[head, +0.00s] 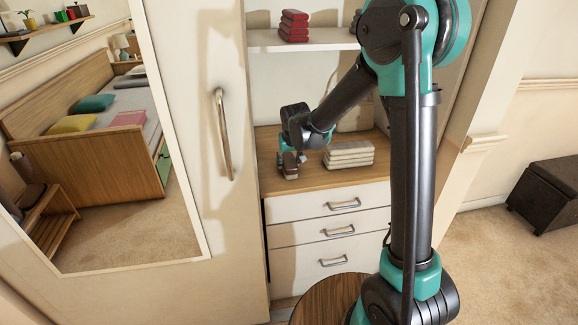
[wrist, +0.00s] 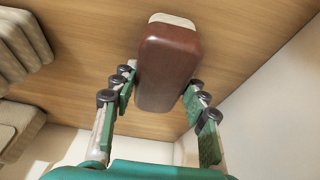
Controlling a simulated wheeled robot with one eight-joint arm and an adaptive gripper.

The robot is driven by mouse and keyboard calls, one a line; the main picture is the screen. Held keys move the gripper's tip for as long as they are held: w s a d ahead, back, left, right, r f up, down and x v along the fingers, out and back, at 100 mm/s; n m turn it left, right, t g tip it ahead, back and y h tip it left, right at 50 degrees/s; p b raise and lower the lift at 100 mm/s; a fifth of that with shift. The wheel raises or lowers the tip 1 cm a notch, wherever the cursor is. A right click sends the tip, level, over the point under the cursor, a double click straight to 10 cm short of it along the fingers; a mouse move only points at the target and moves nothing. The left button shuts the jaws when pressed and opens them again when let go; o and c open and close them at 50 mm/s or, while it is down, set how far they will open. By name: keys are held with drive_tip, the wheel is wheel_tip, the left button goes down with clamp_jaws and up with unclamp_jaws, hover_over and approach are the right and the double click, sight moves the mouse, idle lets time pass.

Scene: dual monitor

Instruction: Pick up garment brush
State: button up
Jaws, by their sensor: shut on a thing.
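The garment brush (wrist: 167,65) has a dark reddish-brown body with a pale end. In the wrist view it sits between the two fingers of my gripper (wrist: 158,100), which are shut on it. In the head view my gripper (head: 290,158) is low over the wooden top of the drawer unit, and the brush (head: 290,172) shows as a small dark shape under it. I cannot tell whether the brush touches the wood or is just above it.
Folded light cloths (head: 349,154) lie stacked right of the gripper on the wooden top (head: 316,180). A shelf (head: 330,44) with folded red cloths (head: 293,26) is above. White drawers (head: 330,231) are below. A mirrored door (head: 226,225) stands at left. A round wooden seat (head: 325,300) is in front.

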sight(289, 160)
drive_tip(key=shift+c, duration=0.6)
drive_tip(key=shift+r, duration=0.1)
wheel_tip(289, 160, up, 20)
drive_tip(key=shift+r, duration=0.15)
